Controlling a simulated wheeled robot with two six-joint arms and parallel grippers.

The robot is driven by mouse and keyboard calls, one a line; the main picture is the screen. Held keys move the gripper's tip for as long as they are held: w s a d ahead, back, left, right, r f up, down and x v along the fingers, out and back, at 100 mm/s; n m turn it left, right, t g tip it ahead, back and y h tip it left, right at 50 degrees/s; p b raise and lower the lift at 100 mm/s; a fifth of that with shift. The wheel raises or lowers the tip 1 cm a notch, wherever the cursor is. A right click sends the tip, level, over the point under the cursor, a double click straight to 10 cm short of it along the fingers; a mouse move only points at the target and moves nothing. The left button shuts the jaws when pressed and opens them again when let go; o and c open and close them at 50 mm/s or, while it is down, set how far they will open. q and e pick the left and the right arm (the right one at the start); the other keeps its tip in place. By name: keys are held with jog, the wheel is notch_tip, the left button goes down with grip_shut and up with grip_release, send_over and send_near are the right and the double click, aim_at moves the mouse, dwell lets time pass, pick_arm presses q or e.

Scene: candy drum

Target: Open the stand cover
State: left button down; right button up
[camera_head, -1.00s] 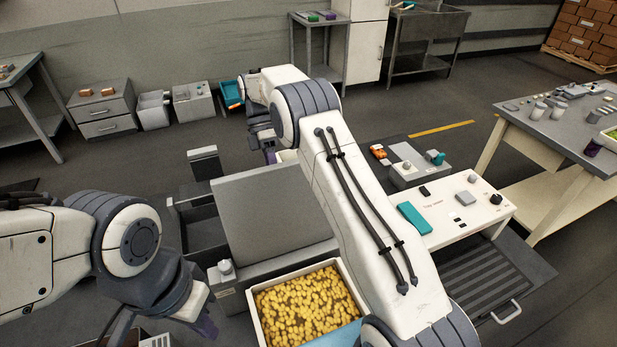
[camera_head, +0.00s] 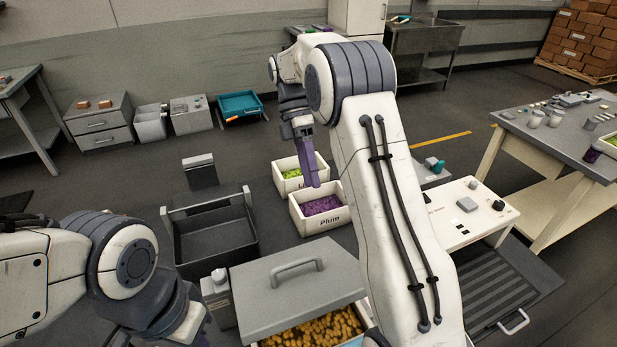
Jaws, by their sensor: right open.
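A flat grey cover with a bar handle on its top (camera_head: 258,295) lies sloped or nearly flat over a pale bin of yellow candies (camera_head: 325,327). The candies show along the cover's near edge. My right gripper (camera_head: 308,165) is open and points down beyond the cover, by the bin of purple candies, apart from the handle. My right arm hides part of the area right of the cover. My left gripper (camera_head: 196,328) is low at the left, left of the cover, mostly cut off or hidden, so its jaws cannot be read.
The Plum bin (camera_head: 335,223) and a bin of green candies (camera_head: 284,185) stand behind the cover. An open dark grey box (camera_head: 250,250) is behind it to the left. A white control table (camera_head: 455,225) and a dark ridged mat (camera_head: 500,285) are at the right.

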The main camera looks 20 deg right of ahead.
jog(key=s+a+r+t+p, duration=0.3)
jog(key=s+a+t+p, duration=0.25)
jog(key=a, duration=0.25)
notch_tip(320, 180, down, 10)
jog(key=s+p, duration=0.2)
jog(key=shift+s+g, duration=0.25)
jog(key=shift+g, duration=0.1)
grip_shut()
jog(key=c, duration=0.7)
grip_release()
jog(key=o, duration=0.7)
